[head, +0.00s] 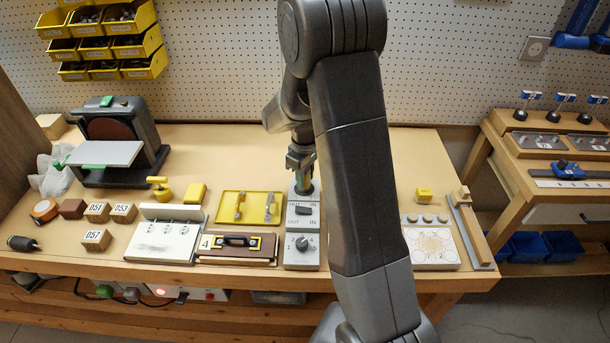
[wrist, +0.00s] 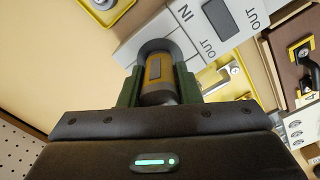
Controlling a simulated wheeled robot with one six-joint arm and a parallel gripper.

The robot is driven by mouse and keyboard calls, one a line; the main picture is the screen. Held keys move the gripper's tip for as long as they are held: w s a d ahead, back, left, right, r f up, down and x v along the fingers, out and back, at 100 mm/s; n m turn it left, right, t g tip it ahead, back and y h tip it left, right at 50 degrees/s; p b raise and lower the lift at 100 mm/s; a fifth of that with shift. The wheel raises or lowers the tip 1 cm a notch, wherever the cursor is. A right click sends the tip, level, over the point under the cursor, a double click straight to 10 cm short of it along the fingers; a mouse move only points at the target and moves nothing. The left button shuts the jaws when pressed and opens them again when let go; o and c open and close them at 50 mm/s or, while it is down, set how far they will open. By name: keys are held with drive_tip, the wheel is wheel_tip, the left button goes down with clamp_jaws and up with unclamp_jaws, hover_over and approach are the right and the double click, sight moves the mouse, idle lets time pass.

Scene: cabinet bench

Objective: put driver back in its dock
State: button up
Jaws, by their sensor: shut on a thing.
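The driver (wrist: 158,76) is a dark cylinder with a yellow-brown band and a grey patch. My gripper (wrist: 158,88) is shut on it, with a green finger on each side. In the head view my gripper (head: 302,170) points down at the back end of the light grey dock panel (head: 303,258). The panel carries IN and OUT labels, a dark switch and a knob. It also shows in the wrist view (wrist: 205,32). The driver's far end meets a dark round opening at the panel's end; how deep it sits is hidden.
A yellow tray (head: 248,196) with metal handles and a brown board (head: 208,257) marked 4 lie left of the panel. A white block (head: 160,240) stands farther left. A white plate (head: 443,259) with circles lies to the right. My arm hides the bench just right of the panel.

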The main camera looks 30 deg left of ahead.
drive_tip(key=shift+f+b, duration=0.55)
drive_tip(key=shift+f, duration=0.1)
idle(0.5)
drive_tip(key=o, duration=1.3)
drive_tip(key=shift+c, duration=0.2)
drive_tip(key=shift+r, duration=0.1)
drive_tip(key=shift+r+p, duration=2.3)
drive_tip(key=shift+r, duration=1.15)
